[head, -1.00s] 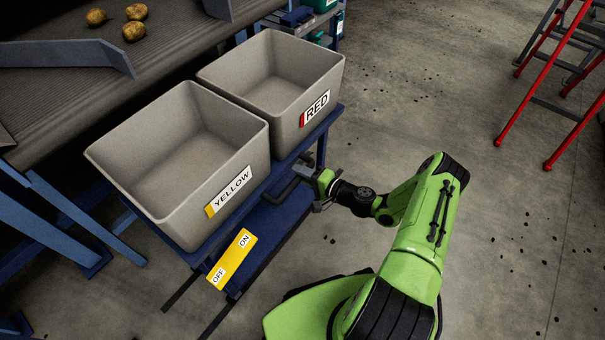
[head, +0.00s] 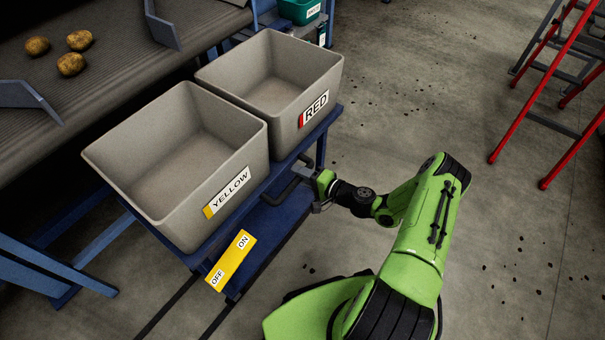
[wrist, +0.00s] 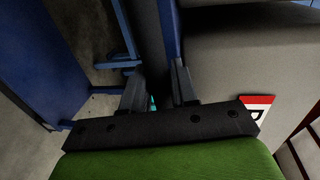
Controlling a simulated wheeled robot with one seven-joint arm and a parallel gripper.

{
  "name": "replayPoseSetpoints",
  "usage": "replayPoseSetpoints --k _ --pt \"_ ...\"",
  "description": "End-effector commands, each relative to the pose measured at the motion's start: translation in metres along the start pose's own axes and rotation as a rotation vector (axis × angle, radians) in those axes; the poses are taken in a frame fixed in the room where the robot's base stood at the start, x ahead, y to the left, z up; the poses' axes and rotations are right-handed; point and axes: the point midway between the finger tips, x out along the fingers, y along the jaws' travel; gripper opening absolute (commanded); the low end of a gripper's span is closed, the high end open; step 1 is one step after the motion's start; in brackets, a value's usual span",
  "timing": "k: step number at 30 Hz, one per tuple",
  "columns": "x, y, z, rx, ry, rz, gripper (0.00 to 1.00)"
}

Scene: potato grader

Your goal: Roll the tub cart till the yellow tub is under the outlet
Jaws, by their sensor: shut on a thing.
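The blue tub cart (head: 262,216) carries two open grey tubs side by side. The yellow tub (head: 180,217), labelled YELLOW, is the nearer one; the red tub (head: 318,82), labelled RED, is beyond it. Both look empty. My gripper (head: 318,192) is shut on the cart's dark handle (head: 284,188) at its right side. The wrist view also shows my gripper (wrist: 157,92), the grasp there in shadow. The potato belt (head: 105,105) runs left of the cart, with two guide plates (head: 25,100) and (head: 162,25). I cannot clearly make out the outlet.
Several potatoes (head: 71,64) lie on the belt. Dark rails (head: 168,305) run on the floor. A red ladder (head: 560,150) stands at right. A green bin (head: 300,10) is behind.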

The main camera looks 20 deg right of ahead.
Motion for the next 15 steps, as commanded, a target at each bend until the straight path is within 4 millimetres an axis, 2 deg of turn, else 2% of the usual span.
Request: replayPoseSetpoints --k 1,5,6,9,15 --pt "-0.0013 0.0004 -0.0053 -0.006 0.015 0.002 0.00" --pt "-0.0014 0.0003 -0.0063 -0.007 0.017 0.002 0.00" --pt "-0.0015 0.0003 -0.0065 -0.008 0.018 0.002 0.29" --pt "-0.0014 0.0002 -0.0061 -0.007 0.017 0.002 0.45" --pt "-0.0008 0.0000 -0.0042 -0.006 0.011 0.001 0.46"
